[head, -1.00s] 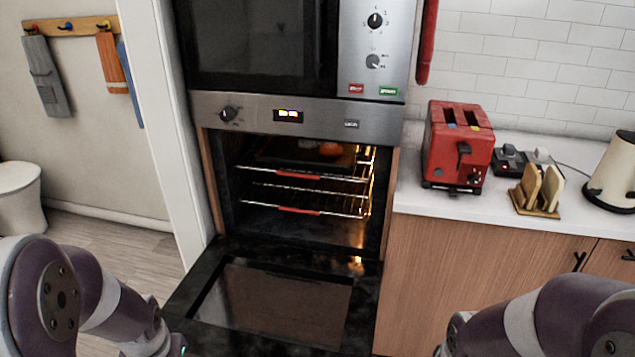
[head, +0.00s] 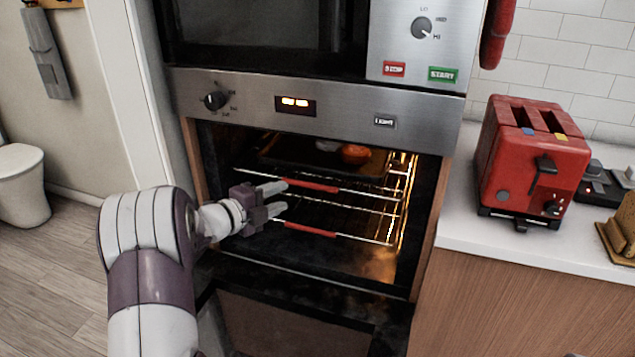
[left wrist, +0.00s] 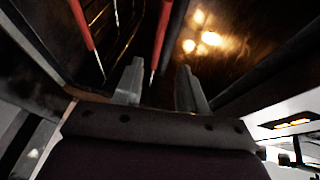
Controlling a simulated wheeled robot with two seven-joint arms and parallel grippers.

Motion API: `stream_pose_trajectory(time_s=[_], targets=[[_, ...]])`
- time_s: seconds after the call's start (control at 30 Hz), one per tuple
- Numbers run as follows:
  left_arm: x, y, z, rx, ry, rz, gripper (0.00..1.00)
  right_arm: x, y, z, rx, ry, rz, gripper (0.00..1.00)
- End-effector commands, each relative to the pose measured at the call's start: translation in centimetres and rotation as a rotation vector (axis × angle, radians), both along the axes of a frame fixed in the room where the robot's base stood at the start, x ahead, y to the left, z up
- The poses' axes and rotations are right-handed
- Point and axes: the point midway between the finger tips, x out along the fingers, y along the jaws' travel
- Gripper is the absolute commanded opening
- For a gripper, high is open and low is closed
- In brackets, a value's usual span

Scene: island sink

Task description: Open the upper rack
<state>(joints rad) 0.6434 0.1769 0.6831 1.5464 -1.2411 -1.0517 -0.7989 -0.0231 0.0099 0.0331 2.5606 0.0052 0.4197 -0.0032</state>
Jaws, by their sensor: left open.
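The oven door is down and the cavity is open. The upper rack, with a red front handle (head: 310,185), sits inside and bears a dark tray (head: 285,158) with an orange-red item and another item. The lower rack has a similar red handle (head: 310,230). My left gripper (head: 281,198) is open and empty at the oven front, at the left end of the upper handle. Contact cannot be told. In the left wrist view a red bar (left wrist: 162,38), apparently the upper handle, lies beyond and between the two open fingers (left wrist: 160,82). My right gripper is out of view.
The lowered oven door (head: 300,310) extends below the cavity. A control panel (head: 320,105) is above the opening. A red toaster (head: 530,160) stands on the white counter at the right. A wall edge (head: 125,90) is at the left.

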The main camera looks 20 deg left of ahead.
Motion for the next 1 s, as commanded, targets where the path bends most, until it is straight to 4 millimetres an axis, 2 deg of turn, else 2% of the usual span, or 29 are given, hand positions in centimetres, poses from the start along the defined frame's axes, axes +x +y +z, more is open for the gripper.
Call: stream_pose_trajectory(time_s=[0.2,0.4,0.53,0.77,0.8,0.87,0.9,1.0], targets=[[5.3,-2.0,-1.2,-0.003,0.001,-0.001,0.41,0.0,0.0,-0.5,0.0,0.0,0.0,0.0],[8.8,-3.2,-1.7,-0.003,0.001,0.002,0.41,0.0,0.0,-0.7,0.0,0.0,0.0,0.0],[9.8,-3.5,-1.9,-0.004,0.002,0.003,0.41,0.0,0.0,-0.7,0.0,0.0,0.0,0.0],[9.9,-3.5,-1.9,-0.004,0.002,0.004,0.41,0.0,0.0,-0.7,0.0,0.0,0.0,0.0],[9.9,-3.5,-1.9,-0.004,0.002,0.004,0.35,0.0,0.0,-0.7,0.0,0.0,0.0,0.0],[9.9,-3.5,-1.9,-0.004,0.002,0.004,0.15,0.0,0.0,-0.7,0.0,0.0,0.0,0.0],[9.9,-3.5,-1.9,-0.004,0.003,0.004,0.02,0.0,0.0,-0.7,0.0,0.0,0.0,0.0],[9.9,-3.5,-1.9,-0.005,0.003,0.004,0.0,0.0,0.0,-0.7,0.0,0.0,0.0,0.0]])
